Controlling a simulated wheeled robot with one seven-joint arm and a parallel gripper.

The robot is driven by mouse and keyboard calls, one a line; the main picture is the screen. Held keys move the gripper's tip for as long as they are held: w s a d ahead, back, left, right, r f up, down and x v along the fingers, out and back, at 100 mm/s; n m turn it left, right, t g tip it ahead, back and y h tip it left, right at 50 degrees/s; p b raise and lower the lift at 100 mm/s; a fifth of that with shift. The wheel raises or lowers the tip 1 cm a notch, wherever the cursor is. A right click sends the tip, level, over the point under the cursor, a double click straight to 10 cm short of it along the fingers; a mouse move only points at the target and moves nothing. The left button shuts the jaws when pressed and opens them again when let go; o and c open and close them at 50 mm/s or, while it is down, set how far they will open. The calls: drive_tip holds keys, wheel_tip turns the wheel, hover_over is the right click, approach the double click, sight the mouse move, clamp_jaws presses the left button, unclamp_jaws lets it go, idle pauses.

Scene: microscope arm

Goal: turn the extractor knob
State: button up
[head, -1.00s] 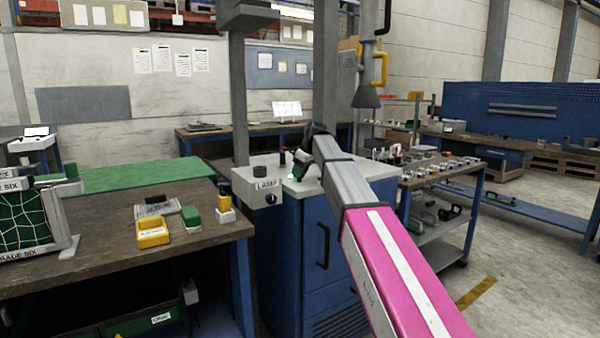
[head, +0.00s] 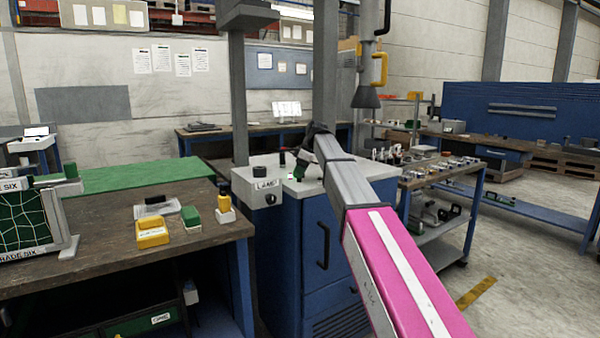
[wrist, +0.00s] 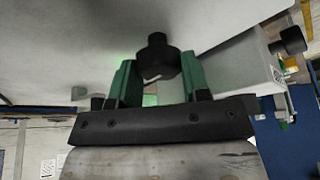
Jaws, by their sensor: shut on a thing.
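In the head view my gripper (head: 303,168) is small and dark with a bit of green, at the top of the blue cabinet (head: 322,240). I cannot make out the gripped knob there. A second black knob (wrist: 292,40) stands out from a pale box (wrist: 240,62) at the right of the wrist view, apart from my fingers.
A grey control box (head: 258,190) stands on the cabinet's left. A wooden workbench (head: 100,250) with a yellow block (head: 152,234) is at left. A cart (head: 445,172) with small parts is at right. A dark extraction hood (head: 366,97) hangs above. Floor at right is partly clear.

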drive_tip(key=o, duration=0.9)
drive_tip(key=shift+o, duration=0.2)
drive_tip(key=shift+r, duration=0.1)
drive_tip(key=v, duration=1)
drive_tip(key=shift+r, duration=0.3)
drive_tip(key=shift+d, duration=0.15)
